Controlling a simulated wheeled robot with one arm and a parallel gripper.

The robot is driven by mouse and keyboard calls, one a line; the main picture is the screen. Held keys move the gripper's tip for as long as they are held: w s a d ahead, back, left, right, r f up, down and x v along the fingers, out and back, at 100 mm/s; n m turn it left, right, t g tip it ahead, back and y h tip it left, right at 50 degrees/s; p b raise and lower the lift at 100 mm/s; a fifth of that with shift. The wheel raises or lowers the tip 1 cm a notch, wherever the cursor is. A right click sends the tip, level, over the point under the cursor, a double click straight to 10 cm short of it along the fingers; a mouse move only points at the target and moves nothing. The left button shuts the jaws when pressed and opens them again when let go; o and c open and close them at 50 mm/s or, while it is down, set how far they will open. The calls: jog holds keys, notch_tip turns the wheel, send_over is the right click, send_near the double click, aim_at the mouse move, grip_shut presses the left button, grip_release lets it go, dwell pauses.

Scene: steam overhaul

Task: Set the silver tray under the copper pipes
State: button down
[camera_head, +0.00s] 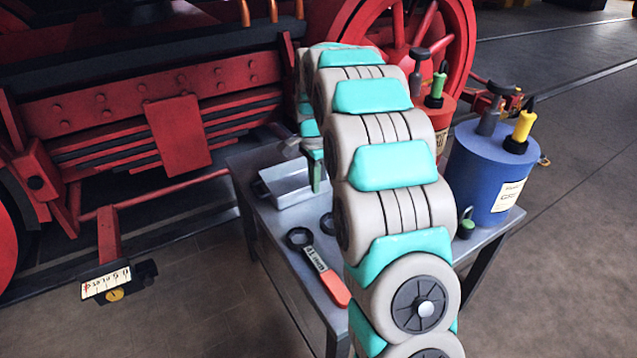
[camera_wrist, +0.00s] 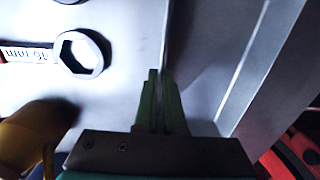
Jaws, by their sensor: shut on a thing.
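The silver tray (camera_head: 292,184) is a shallow rectangular pan at the back left of the grey metal table (camera_head: 258,205). My gripper (camera_head: 316,172) is at the tray's right side, partly hidden behind my arm. In the wrist view its green fingers (camera_wrist: 160,82) are close together on the near wall of the tray (camera_wrist: 212,65). The tray seems to be on the tabletop; I cannot tell if it is raised. Short copper-coloured pipes (camera_head: 245,13) show at the top of the head view, on the red locomotive.
A spanner (camera_head: 300,239) with a red handle lies on the table; a spanner ring (camera_wrist: 80,53) shows in the wrist view. A blue drum (camera_head: 485,180) and a red can (camera_head: 441,108) stand right. The red locomotive frame (camera_head: 210,95) is behind.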

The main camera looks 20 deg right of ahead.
aim_at(286, 184)
jog(key=shift+w+a+p, duration=0.25)
jog(key=shift+w+a, duration=0.6)
jog(key=shift+a, duration=0.2)
jog(key=shift+w+a+p, duration=0.2)
jog(key=shift+w+a, duration=0.65)
jog(key=shift+a, duration=0.15)
jog(key=c, duration=0.9)
grip_release()
